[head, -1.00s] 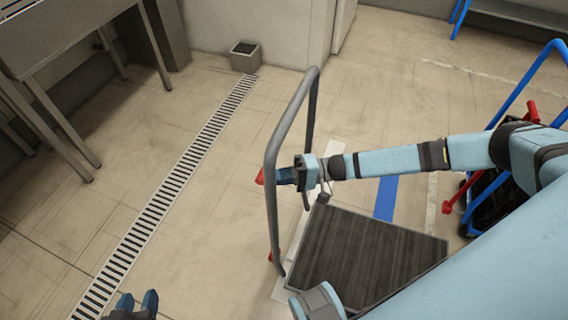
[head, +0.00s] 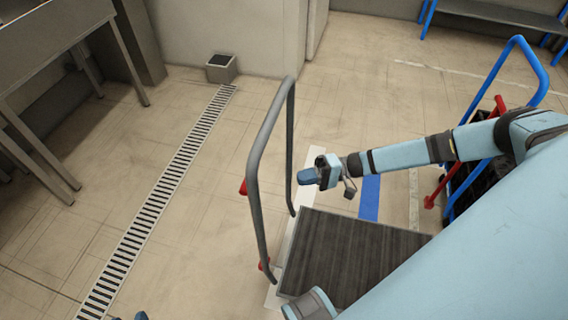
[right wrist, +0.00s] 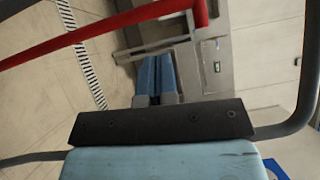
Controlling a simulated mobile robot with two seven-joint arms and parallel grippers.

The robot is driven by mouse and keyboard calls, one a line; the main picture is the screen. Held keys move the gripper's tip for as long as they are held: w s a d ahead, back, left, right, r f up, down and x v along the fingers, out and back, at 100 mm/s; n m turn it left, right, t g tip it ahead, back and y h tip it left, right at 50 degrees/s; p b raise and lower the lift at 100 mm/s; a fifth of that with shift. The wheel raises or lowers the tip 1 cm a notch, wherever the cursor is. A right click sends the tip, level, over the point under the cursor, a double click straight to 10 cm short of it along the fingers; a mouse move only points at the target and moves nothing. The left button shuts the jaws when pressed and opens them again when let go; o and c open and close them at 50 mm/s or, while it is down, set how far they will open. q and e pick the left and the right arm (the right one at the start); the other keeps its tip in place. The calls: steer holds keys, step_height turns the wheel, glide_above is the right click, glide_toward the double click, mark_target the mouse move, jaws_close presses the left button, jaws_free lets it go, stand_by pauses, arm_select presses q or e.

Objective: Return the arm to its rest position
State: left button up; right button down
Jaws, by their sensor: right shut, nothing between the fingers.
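My right gripper (head: 307,177) is out over the platform trolley in the head view, with its blue fingers towards the grey push handle (head: 256,190). In the right wrist view its two blue fingers (right wrist: 156,77) lie together, with nothing between them. The arm reaches in from the right, well away from my body. Only a small blue tip of my left gripper (head: 142,316) shows at the bottom edge; the rest is out of frame.
The trolley's dark ribbed deck (head: 350,258) lies below the right arm. A blue-framed trolley (head: 520,75) with red parts stands at the right. A floor drain (head: 165,190) and a small grey box (head: 221,68) lie left of the handle. The floor there is open.

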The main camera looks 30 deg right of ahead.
steer(key=shift+v, duration=1.15)
steer(key=shift+w, duration=0.1)
